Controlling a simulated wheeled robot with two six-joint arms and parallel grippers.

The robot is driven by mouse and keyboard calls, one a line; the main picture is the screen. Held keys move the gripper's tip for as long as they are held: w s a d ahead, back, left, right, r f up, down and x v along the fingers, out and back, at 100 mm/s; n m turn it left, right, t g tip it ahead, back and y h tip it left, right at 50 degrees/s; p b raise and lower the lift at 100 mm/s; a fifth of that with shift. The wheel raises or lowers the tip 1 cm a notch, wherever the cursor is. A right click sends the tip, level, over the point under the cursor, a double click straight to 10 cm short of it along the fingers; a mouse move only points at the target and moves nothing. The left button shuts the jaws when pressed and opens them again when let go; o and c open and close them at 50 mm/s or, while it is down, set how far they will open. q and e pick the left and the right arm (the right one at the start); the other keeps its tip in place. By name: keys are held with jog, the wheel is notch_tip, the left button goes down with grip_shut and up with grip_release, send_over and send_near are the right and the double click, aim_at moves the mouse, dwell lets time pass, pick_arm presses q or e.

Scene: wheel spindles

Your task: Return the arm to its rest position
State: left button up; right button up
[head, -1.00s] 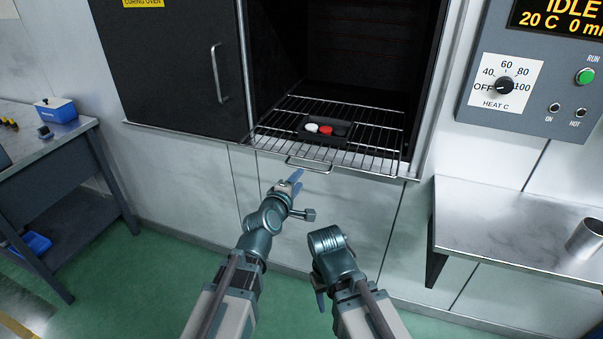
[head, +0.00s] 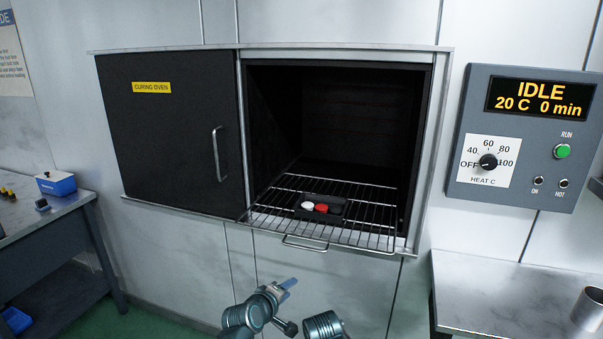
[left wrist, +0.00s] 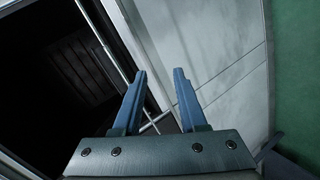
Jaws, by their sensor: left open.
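My left gripper (head: 286,284) is low in the head view, in front of the oven and below the rack's front handle. In the left wrist view its two blue fingers (left wrist: 160,85) stand apart with nothing between them. My right arm shows only as a rounded joint at the bottom of the head view, and its gripper is out of the picture.
The curing oven's (head: 440,120) door (head: 175,145) is open at the left. A wire rack (head: 365,225) sticks out, bearing a dark tray (head: 334,210) with white and red pieces. A control panel (head: 525,140) reads IDLE. A metal shelf (head: 490,290) with a cup (head: 590,308) stands right, a bench (head: 60,210) left.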

pick_arm(q)
jog(key=s+a+f+m+g+y, duration=0.5)
jog(key=s+a+f+m+g, duration=0.65)
jog(key=s, duration=0.35)
jog(key=s+d+r+m+y+p, duration=0.1)
jog(key=s+d+r+m+p, duration=0.1)
jog(key=s+d, duration=0.4)
jog(key=d+r+p, duration=0.1)
jog(key=d, duration=0.3)
jog(key=shift+p, duration=0.3)
